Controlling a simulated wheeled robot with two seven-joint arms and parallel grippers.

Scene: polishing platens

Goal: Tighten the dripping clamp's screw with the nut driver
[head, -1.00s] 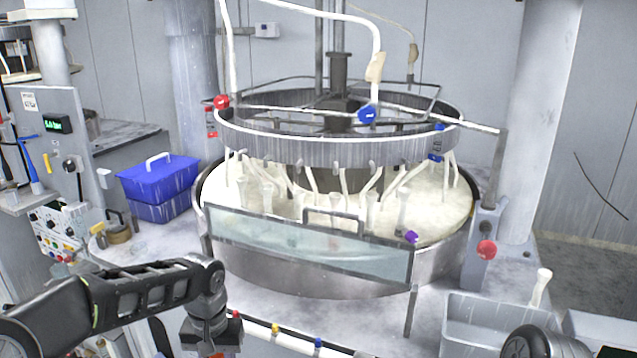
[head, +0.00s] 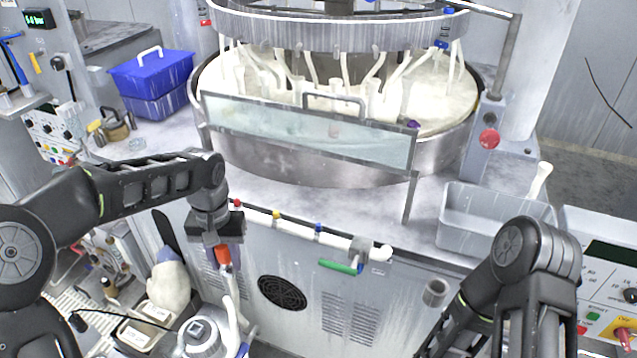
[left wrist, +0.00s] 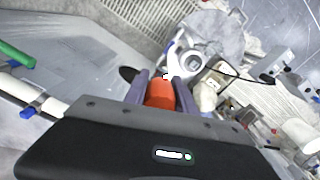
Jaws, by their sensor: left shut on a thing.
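My left gripper (head: 219,238) points down in front of the machine's front panel, below the pipe's left end. It is shut on an orange-red handle (head: 223,256), likely the nut driver's. The left wrist view shows the handle (left wrist: 160,95) between the purple-grey fingers of my left gripper (left wrist: 161,88). The driver's tip cannot be made out. A white pipe (head: 333,238) with red, yellow and blue marks runs along the panel. A metal fitting (head: 362,248) sits near its right end; I cannot tell whether it is the dripping clamp. No drip or screw is discernible. My right gripper is out of view.
A green handle (head: 341,267) juts out below the pipe. Below my left gripper are a white hose (head: 232,296) and a round grey-white device (head: 202,334). A grey basin (head: 466,239) stands on the right. A blue bin (head: 152,75) stands at the back left.

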